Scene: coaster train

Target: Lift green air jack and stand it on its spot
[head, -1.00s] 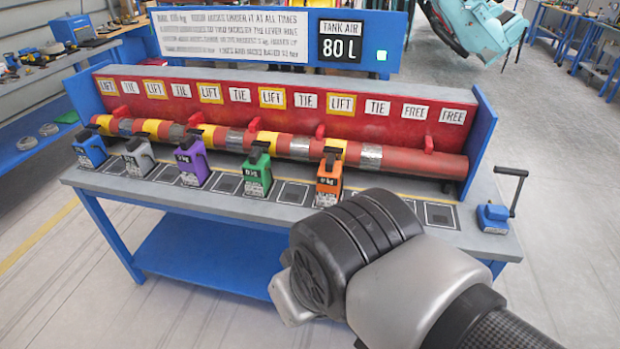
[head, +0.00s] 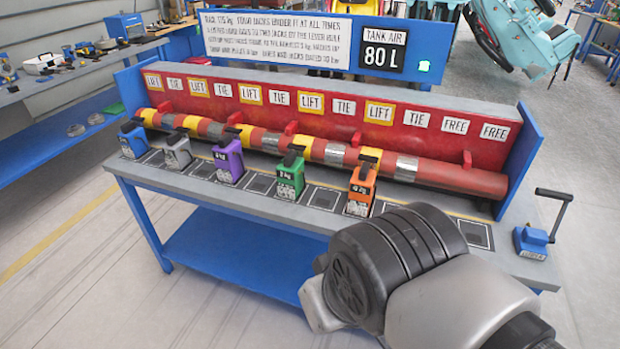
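The green air jack (head: 290,177) stands upright on the front part of the grey bench top (head: 250,205), in front of the red and yellow tube (head: 325,152). A purple jack (head: 228,160) stands to its left and an orange jack (head: 361,188) to its right. Dark square spots with pale outlines lie on the bench between the jacks, one of them (head: 261,184) just left of the green jack. My arm's dark and silver link fills the lower right. My gripper's fingers are not in view.
A grey jack (head: 177,150) and a blue jack (head: 133,139) stand further left. A blue crank device (head: 533,240) is at the right end. A red board (head: 330,105) with LIFT, TIE and FREE labels backs the tube. A sign reads TANK AIR 80 L (head: 382,52).

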